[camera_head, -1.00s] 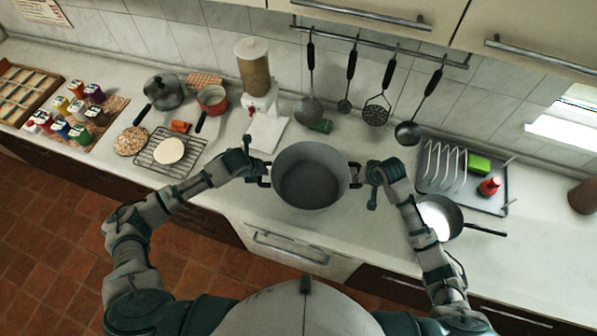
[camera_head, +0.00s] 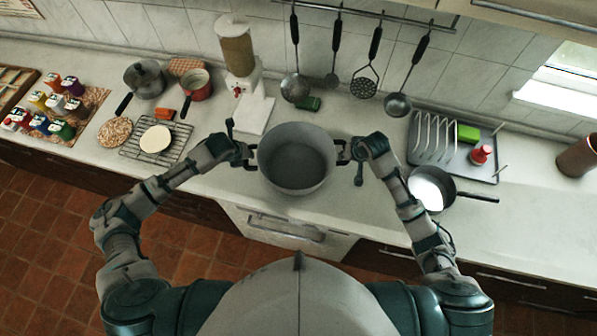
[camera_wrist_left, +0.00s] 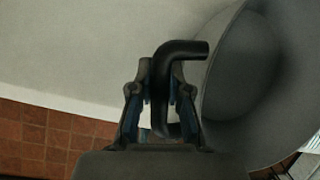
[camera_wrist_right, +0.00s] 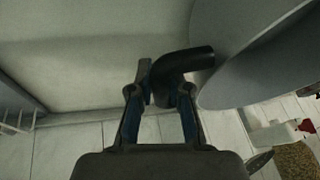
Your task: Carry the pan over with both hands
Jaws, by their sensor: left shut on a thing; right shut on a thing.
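The pan is a deep grey pot (camera_head: 296,160) with two dark side handles, in the middle of the head view, upright and empty inside. My left gripper (camera_head: 247,152) is shut on its left handle; in the left wrist view the black handle (camera_wrist_left: 178,50) passes between the fingers (camera_wrist_left: 160,100). My right gripper (camera_head: 347,151) is shut on its right handle; in the right wrist view that handle (camera_wrist_right: 185,62) sits between the fingers (camera_wrist_right: 160,98). The pot wall shows beside each gripper in both wrist views.
A frying pan (camera_head: 447,192) and a tray with a rack (camera_head: 470,170) stand at the right. A dispenser (camera_head: 240,70), a cooling rack (camera_head: 150,150) and small pots are at the left. Utensils hang behind. The counter front is clear.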

